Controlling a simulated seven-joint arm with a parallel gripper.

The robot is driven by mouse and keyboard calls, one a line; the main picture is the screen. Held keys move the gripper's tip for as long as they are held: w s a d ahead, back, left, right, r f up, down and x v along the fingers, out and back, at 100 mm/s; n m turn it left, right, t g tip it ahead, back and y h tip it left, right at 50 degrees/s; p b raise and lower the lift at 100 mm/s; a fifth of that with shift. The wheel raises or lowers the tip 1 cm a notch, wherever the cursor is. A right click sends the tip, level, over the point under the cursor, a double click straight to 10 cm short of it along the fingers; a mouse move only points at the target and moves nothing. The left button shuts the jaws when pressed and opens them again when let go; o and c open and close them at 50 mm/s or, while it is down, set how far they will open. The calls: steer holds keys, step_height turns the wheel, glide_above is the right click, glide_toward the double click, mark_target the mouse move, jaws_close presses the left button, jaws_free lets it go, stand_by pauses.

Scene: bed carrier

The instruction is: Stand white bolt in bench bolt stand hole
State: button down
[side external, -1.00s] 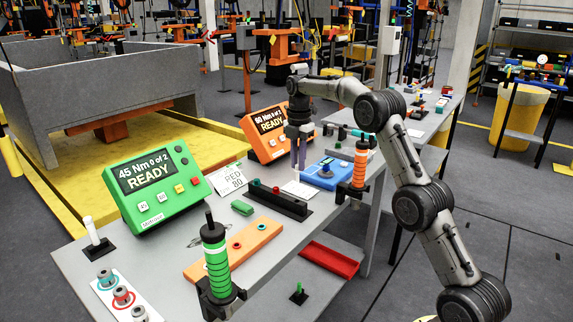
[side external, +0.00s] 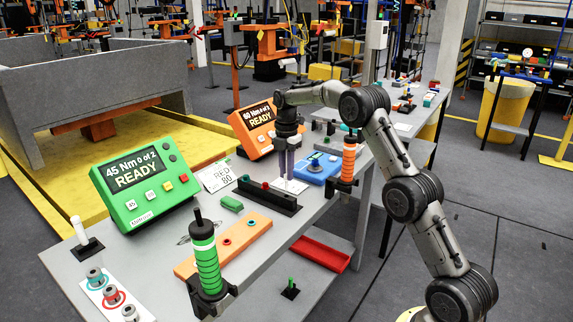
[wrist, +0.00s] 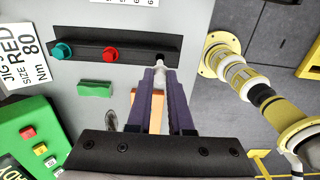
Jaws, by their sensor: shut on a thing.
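My gripper (wrist: 160,70) is shut on the white bolt (wrist: 159,65), which shows as a small pale piece between the purple fingertips in the wrist view. The black bolt stand (wrist: 130,47) lies just beyond the fingertips. It carries a teal piece (wrist: 62,51) and a red piece (wrist: 109,54). The stand's dark hole (wrist: 160,56) is at its right end, close to the bolt. I cannot tell whether the bolt touches the hole. In the side view my gripper (side external: 287,176) points down over the right end of the stand (side external: 268,197); the bolt is not clear there.
A green block (side external: 231,203) and an orange plate (side external: 222,247) lie in front of the stand. A blue device (side external: 319,168) and an orange-banded tool (side external: 348,160) stand to the right. A green READY box (side external: 145,177) and a sign card (side external: 216,176) stand to the left.

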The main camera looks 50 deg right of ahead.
mark_target(286, 187)
steer(key=shift+f, duration=0.4)
steer(key=shift+f, duration=2.6)
stand_by(1.2)
steer(key=c, duration=0.7)
jaws_free()
steer(key=shift+c, duration=0.2)
steer(key=shift+r, duration=0.1)
step_height(286, 187, up, 14)
steer(key=shift+f, duration=0.15)
